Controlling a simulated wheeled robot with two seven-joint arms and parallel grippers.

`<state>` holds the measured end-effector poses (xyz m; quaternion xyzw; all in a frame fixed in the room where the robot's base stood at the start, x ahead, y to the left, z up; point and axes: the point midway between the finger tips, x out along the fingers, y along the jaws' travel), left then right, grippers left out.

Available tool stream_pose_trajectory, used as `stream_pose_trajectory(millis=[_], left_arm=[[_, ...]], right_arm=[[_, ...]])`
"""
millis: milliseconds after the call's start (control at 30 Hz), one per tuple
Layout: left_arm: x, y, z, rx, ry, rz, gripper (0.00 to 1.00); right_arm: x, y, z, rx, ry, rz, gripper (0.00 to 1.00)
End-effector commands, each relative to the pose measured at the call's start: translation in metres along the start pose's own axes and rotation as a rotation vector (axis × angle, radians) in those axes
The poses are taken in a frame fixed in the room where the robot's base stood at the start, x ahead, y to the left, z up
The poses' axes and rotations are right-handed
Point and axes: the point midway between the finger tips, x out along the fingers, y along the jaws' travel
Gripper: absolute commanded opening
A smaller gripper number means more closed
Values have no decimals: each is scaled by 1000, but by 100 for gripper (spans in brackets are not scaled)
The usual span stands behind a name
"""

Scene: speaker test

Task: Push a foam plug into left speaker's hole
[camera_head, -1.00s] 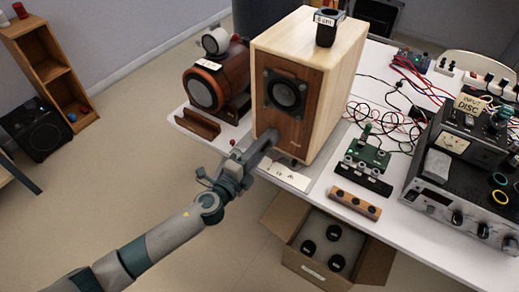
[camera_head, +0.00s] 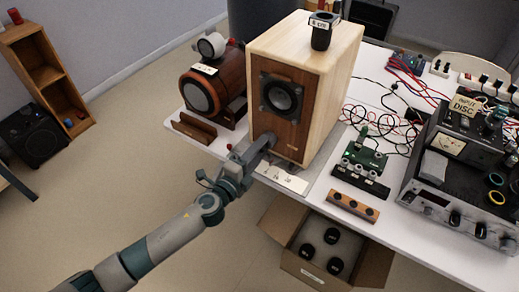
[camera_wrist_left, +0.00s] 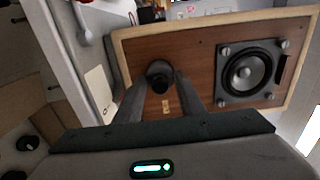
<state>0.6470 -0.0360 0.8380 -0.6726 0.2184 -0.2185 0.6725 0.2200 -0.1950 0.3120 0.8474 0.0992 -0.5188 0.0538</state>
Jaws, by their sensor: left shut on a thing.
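The pale wooden speaker (camera_head: 327,88) stands upright on the table, its brown front panel carrying a driver (camera_head: 281,97) near the top. My left gripper (camera_head: 269,141) reaches the lower part of that panel. In the left wrist view its fingers are shut on a dark round foam plug (camera_wrist_left: 160,76), held against or very near the panel, beside a small tan label. The hole is hidden behind the plug, so I cannot tell how far in the plug sits. My right gripper is in neither view.
A reddish-brown round cabinet (camera_head: 214,93) stands left of the speaker. A black labelled cylinder (camera_head: 322,32) sits on top of the speaker. A wooden strip (camera_head: 353,205), green board (camera_head: 364,155) and amplifier (camera_head: 455,195) lie right. An open carton (camera_head: 290,262) with black round pieces is below.

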Motion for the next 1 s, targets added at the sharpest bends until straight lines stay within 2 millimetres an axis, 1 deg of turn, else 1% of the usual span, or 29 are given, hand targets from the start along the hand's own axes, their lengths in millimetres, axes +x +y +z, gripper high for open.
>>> stream_pose_trajectory(millis=[567, 1000], left_arm=[[1, 0, 0, -1, 0, 0, 9], [10, 0, 0, 0, 0, -1, 9]], right_arm=[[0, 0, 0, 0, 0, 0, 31], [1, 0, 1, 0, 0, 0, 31]])
